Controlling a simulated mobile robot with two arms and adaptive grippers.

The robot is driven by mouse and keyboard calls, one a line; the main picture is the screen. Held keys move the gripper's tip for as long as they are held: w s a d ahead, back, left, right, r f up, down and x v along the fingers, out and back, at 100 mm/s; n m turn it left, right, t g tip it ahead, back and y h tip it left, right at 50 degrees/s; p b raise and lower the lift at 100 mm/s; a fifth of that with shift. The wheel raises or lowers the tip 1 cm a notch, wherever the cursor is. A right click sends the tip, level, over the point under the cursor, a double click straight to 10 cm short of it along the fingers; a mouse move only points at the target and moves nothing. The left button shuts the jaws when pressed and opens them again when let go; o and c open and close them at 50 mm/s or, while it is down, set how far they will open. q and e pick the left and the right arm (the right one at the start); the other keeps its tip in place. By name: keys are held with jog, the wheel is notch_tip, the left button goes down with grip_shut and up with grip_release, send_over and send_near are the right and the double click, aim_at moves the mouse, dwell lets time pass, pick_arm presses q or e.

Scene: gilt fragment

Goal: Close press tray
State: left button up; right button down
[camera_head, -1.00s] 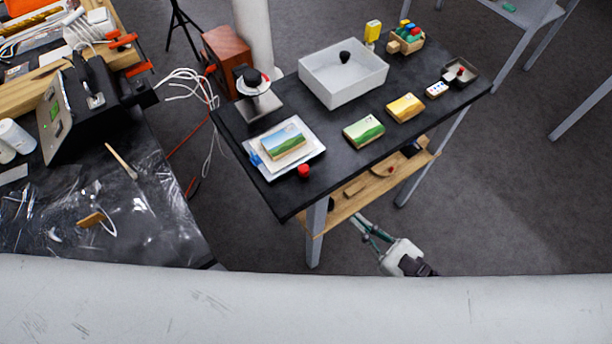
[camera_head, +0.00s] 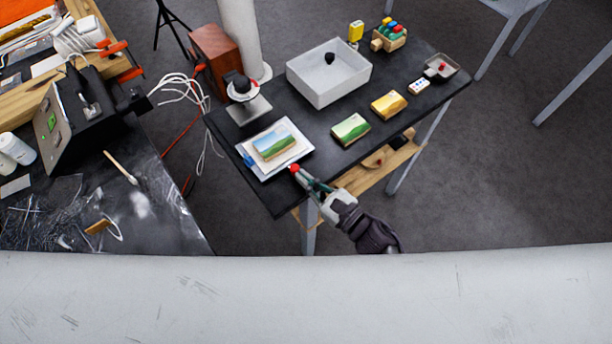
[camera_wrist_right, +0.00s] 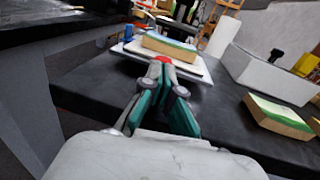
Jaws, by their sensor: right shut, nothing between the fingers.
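A flat white tray (camera_head: 267,173) lies at the near left corner of the dark table, with a painted landscape block (camera_head: 274,146) on it. A red knob (camera_head: 293,168) is at the tray's near right side. My right gripper (camera_head: 299,173) is shut and empty, its fingertips at the red knob. In the right wrist view, the closed fingertips (camera_wrist_right: 161,66) overlap the red knob (camera_wrist_right: 164,59), with the tray (camera_wrist_right: 190,67) just beyond; whether they touch it, I cannot tell. A press-like stand (camera_head: 242,90) with a black top is behind the tray. My left gripper is out of view.
The dark table (camera_head: 330,167) also holds a white bin (camera_head: 318,87), a green landscape block (camera_head: 351,129), a yellow block (camera_head: 388,104) and a small grey tray (camera_head: 440,67). A wooden shelf (camera_head: 360,182) is below. A cluttered workbench (camera_head: 150,215) is at left.

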aim_at(297, 169)
jog(key=shift+w+a+b, duration=0.25)
jog(key=shift+w+b, duration=0.05)
jog(key=shift+w, duration=0.1)
jog(key=b+x, duration=0.1)
jog(key=x, duration=0.2)
jog(key=shift+w+d, duration=0.15)
jog(key=shift+d, duration=0.1)
